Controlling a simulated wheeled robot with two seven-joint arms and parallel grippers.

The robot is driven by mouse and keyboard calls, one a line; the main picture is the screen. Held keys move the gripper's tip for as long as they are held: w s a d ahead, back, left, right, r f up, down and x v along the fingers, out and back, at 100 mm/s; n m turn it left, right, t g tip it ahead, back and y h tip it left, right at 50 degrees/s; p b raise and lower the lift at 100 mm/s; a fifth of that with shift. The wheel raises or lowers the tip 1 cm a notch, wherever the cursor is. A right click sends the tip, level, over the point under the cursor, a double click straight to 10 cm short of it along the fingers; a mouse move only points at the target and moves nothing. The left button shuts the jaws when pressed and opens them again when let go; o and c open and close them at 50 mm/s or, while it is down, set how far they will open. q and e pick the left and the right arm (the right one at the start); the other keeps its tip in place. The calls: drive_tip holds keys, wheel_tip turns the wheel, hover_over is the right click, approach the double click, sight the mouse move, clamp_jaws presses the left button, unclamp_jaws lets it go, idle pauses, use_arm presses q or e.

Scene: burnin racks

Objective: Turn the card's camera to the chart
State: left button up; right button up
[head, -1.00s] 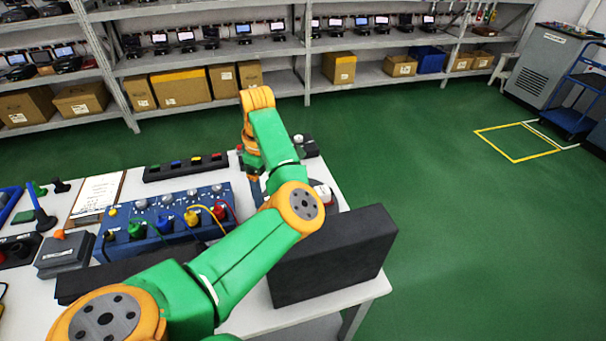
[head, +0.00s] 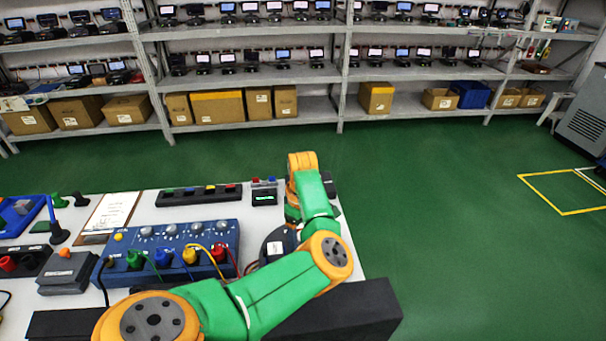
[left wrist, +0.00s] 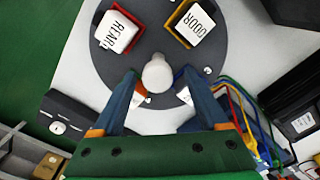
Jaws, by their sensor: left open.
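A round dark turntable (left wrist: 215,66) fills the upper middle of the left wrist view, with a pale round knob (left wrist: 157,76) at its centre. White blocks marked REAR (left wrist: 115,32) and DOOR (left wrist: 196,23) stand on it, in red and yellow holders. Two more blocks near the fingers are partly hidden. My left gripper (left wrist: 159,74) is open, its blue fingers on either side of the knob; contact cannot be told. In the head view my arm hides most of the turntable and the fingertips. I cannot pick out a camera card or a chart for certain. My right gripper is not in view.
A blue panel (head: 175,236) with knobs and coloured plugs and cables stands left of my arm. A printed sheet (head: 110,212) lies behind it. A small device with a green display (head: 264,197) stands at the back. A black box (head: 350,312) is at the front right.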

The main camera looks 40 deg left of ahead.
use_arm(q)
drive_tip(key=shift+w+f, duration=0.15)
drive_tip(key=shift+w, duration=0.15)
drive_tip(key=shift+c, duration=0.5)
drive_tip(key=shift+s, duration=0.15)
drive_tip(key=c, duration=1.1)
clamp_jaws()
